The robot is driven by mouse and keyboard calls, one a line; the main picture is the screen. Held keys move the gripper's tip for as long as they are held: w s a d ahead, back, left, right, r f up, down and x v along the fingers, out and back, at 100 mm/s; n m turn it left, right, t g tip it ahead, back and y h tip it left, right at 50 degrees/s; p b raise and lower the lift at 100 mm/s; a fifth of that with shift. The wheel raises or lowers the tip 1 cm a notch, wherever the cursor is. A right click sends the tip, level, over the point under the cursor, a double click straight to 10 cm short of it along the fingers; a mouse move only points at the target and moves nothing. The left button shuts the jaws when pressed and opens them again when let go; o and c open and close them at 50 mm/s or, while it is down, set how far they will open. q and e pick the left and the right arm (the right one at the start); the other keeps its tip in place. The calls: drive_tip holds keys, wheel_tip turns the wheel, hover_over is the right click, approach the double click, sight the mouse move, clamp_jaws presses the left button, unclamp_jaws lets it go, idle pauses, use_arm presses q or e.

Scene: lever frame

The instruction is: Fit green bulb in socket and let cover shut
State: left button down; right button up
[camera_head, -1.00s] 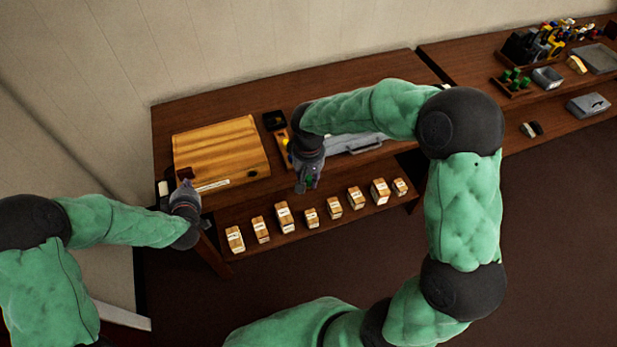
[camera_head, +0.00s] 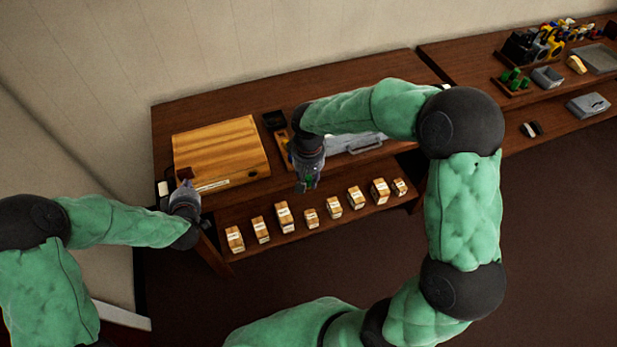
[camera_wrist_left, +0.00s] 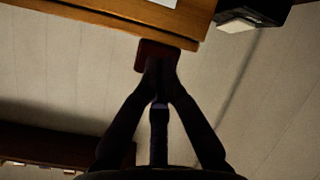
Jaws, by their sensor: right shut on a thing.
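A wooden box-like frame (camera_head: 222,148) lies on the table, its flat top panel down as far as I can tell. A dark red lever block (camera_head: 184,173) is at its near left corner and also shows in the left wrist view (camera_wrist_left: 152,54). My left gripper (camera_head: 186,187) has its fingers together, tips at the lever block; contact is hard to tell. My right gripper (camera_head: 308,184) points down in front of the table edge, shut on a small green thing, likely the green bulb (camera_head: 309,181), mostly hidden by the fingers. I cannot make out the socket.
Several small labelled wooden blocks (camera_head: 333,207) stand in a row on the lower shelf. A grey case (camera_head: 362,145) and a small black tray (camera_head: 274,120) are right of the frame. Green pieces (camera_head: 514,80) and tools sit on the right table. Free air lies before the shelf.

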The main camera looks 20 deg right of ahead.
sight(186, 164)
use_arm(q)
drive_tip(key=shift+w, duration=0.1)
